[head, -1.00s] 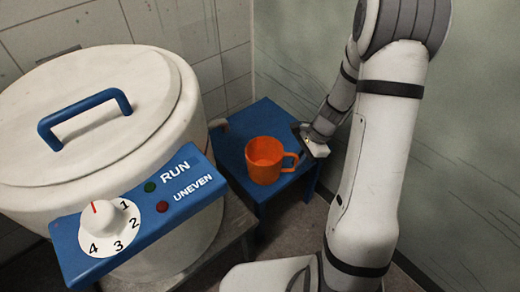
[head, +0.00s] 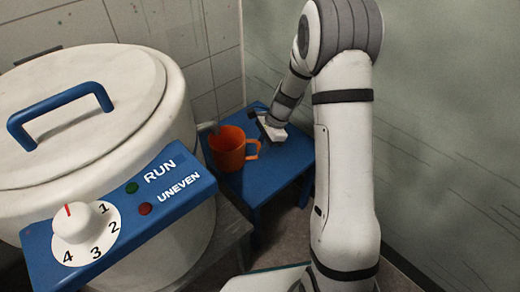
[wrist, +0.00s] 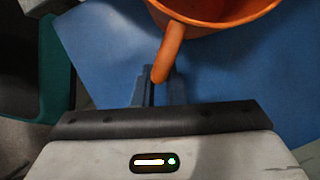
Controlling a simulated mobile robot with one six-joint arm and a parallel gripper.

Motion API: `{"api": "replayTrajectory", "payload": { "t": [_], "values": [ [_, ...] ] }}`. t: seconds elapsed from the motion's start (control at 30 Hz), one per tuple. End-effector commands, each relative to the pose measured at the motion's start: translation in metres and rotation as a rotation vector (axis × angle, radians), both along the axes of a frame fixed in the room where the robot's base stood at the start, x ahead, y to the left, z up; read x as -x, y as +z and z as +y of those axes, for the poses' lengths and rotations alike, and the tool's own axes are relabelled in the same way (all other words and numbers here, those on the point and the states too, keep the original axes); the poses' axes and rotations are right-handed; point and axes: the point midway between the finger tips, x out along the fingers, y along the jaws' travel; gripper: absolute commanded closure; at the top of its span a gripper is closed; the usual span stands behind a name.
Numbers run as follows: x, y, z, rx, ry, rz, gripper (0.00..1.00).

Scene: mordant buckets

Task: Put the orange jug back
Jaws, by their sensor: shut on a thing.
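The orange jug (head: 228,150) is upright over the blue stool (head: 262,180), near its left side, with its handle toward the right. I cannot tell whether its base touches the stool top. My gripper (head: 259,138) reaches in from the right and is shut on the jug's handle. In the wrist view, the closed fingers (wrist: 156,92) meet the lower end of the orange handle (wrist: 168,52). The jug's rim shows at the top edge there, and most of its body is out of frame.
A large white lidded drum (head: 100,120) with a blue control panel (head: 120,215) stands close on the left. A tiled wall (head: 200,50) is behind and a grey-green wall (head: 440,120) is on the right. The stool top's front part is clear.

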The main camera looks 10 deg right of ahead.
Motion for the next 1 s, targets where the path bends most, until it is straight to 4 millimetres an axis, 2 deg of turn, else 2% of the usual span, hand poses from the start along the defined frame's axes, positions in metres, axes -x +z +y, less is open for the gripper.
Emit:
{"api": "replayTrajectory", "payload": {
  "t": [0.2,0.23,0.5,0.77,0.87,1.0],
  "values": [
    [0.000,-0.002,0.000,0.000,0.000,0.000,1.00],
    [0.000,-0.002,0.000,0.000,0.000,0.000,0.88],
    [0.000,-0.002,0.000,0.000,0.001,0.000,0.67],
    [0.000,0.001,0.001,0.000,0.002,-0.001,0.67],
    [-0.001,0.011,-0.003,0.000,0.001,-0.003,0.67],
    [-0.004,0.037,-0.012,0.000,0.000,-0.003,0.67]
  ]
}}
